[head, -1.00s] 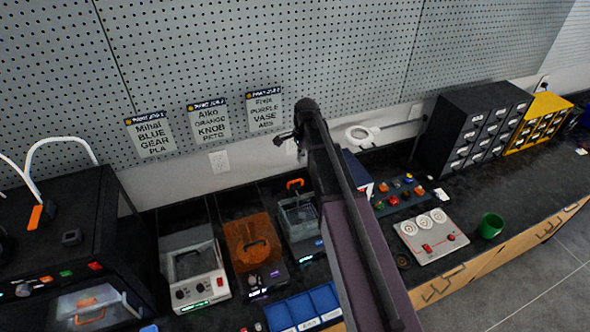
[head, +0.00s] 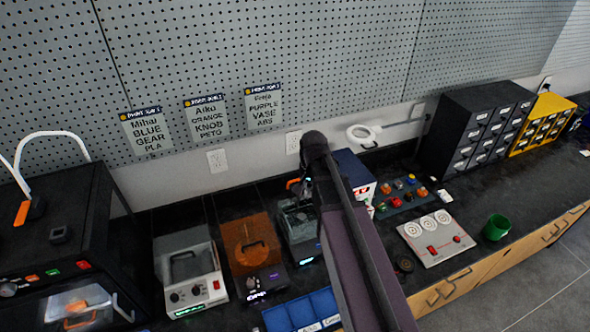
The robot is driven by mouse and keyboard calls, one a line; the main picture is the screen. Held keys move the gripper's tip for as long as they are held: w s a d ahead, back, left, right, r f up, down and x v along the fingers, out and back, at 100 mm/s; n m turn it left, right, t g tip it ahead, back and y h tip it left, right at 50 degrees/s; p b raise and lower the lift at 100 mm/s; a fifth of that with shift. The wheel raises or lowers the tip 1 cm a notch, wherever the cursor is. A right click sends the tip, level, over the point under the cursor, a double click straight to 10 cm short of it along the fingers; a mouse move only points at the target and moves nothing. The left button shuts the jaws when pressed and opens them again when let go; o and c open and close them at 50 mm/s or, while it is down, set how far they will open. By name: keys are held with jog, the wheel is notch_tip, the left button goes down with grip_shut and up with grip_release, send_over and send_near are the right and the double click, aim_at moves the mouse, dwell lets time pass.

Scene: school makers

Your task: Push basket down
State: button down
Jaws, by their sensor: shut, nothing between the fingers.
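A dark tank unit (head: 297,243) stands on the black counter, third in a row of similar machines. The basket belongs to it. Its orange handle (head: 292,183) shows at the back, partly covered by my gripper. My gripper (head: 304,194) is shut and empty, low over the back of the tank. Whether it touches the basket or its handle I cannot tell. My own arm hides the tank's right side, and the basket's inside is too dark to make out.
To the left stand an orange-lidded unit (head: 251,254), a white unit (head: 190,275) and a black enclosure (head: 62,245). Blue bins (head: 303,312) lie in front. A white-and-blue box (head: 352,172) stands close on the right. The pegboard wall rises behind.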

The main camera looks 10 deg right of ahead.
jog(key=s+f+n+b, duration=0.3)
jog(key=s+n, duration=0.3)
jog(key=s, duration=0.4)
jog(key=shift+s+d+f+n+b, duration=0.2)
jog(key=shift+f+n+b, duration=0.15)
jog(key=shift+f, duration=0.3)
notch_tip(320, 180, down, 5)
jog(key=b, duration=0.5)
dwell(1.3)
